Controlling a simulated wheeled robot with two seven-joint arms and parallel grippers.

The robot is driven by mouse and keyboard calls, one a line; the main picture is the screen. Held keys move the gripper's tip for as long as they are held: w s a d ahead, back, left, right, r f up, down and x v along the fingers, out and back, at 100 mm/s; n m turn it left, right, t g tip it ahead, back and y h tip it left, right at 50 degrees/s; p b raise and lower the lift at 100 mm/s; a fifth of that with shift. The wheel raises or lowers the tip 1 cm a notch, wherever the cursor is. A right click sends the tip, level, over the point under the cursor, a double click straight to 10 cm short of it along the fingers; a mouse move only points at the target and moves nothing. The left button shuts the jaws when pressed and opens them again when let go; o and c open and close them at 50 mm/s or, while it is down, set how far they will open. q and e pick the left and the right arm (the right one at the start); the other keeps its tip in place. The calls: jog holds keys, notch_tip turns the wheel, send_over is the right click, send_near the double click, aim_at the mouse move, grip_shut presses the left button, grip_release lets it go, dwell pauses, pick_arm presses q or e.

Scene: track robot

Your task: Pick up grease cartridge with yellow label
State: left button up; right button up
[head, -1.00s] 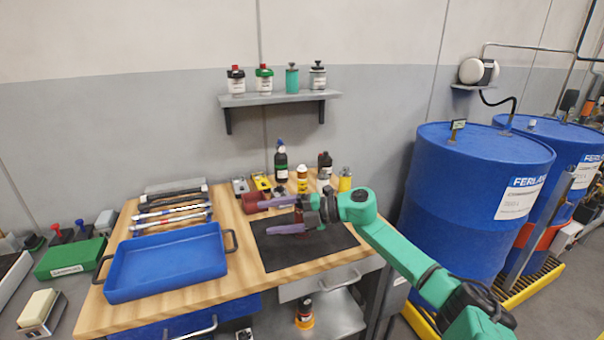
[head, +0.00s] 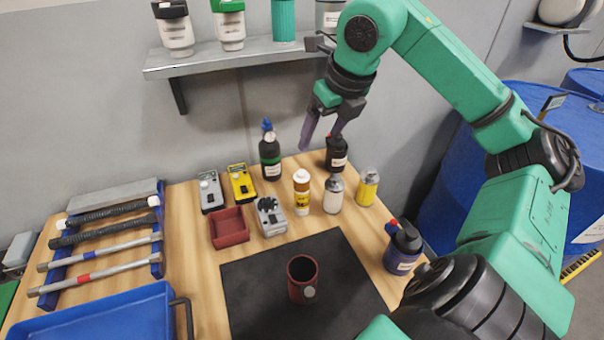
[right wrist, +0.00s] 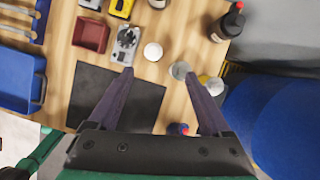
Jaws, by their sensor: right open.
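Two small containers with yellow stand at the back of the wooden bench; I cannot tell for certain which is the grease cartridge. The other is a yellow can with a grey cap (head: 367,188), also partly visible in the right wrist view (right wrist: 211,86). A white bottle with a grey cap (head: 333,195) stands between them. My right gripper (head: 323,133) is open and empty above these containers, touching none. My left gripper is out of view.
A dark red mug (head: 302,280) stands on the black mat (head: 252,300). A dark bottle (head: 403,249) is at the right edge, and black bottles (head: 270,155) (head: 337,153) at the back. Meters and a red tray (head: 229,228) lie left. A shelf (head: 215,60) hangs above.

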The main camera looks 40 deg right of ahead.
send_near(303, 173)
jog(key=f, duration=0.2)
jog(key=p+x, duration=0.1)
jog(key=x, duration=0.1)
jog(key=p+x, duration=0.1)
jog(key=x, duration=0.1)
jog(key=p+x, duration=0.1)
jog(key=x, duration=0.1)
jog(key=shift+w+f, duration=0.25)
jog(key=shift+w, duration=0.2)
jog(key=shift+w+f, duration=0.1)
jog(key=shift+f, duration=0.25)
jog(key=shift+d, duration=0.1)
jog(key=c, duration=1.2)
grip_shut()
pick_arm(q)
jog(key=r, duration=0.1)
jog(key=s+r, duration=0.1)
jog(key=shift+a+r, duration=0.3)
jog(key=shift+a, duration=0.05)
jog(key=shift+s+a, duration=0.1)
pick_arm(e)
jog(key=shift+r, duration=0.1)
